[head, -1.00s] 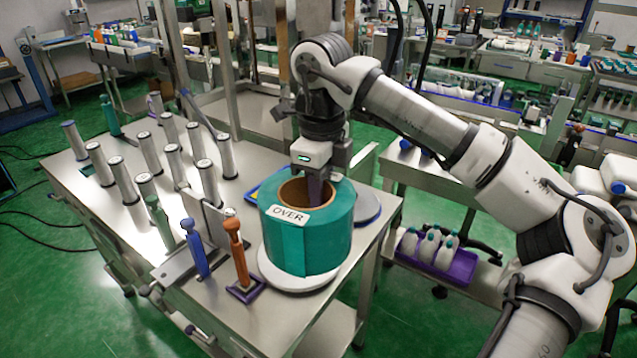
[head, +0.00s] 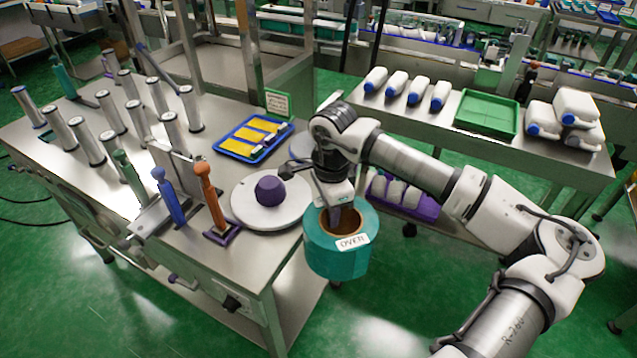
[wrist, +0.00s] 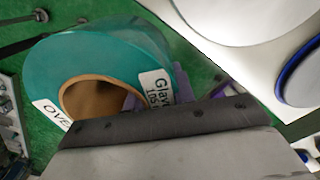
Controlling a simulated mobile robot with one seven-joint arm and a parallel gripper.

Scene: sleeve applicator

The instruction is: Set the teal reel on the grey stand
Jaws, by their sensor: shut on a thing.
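The teal reel (head: 336,255) has a brown core and an "OVER" label. It hangs upright from my gripper (head: 342,212), off the table's right edge above the floor. My gripper is shut on the reel's wall, with one finger inside the core; the reel also fills the left of the wrist view (wrist: 95,55). A grey round disc (head: 300,147), which looks like the grey stand, is partly hidden behind my arm. It shows with a blue rim in the wrist view (wrist: 304,78). A white round stand (head: 262,213) with a purple hub (head: 270,190) is bare, left of the reel.
Orange (head: 208,190) and blue (head: 168,195) handled tools stand left of the white stand. Several metal cylinders (head: 110,117) stand farther left. A blue tray (head: 252,137) with yellow items lies behind. A second table (head: 540,160) holds white bottles and a green tray (head: 487,112).

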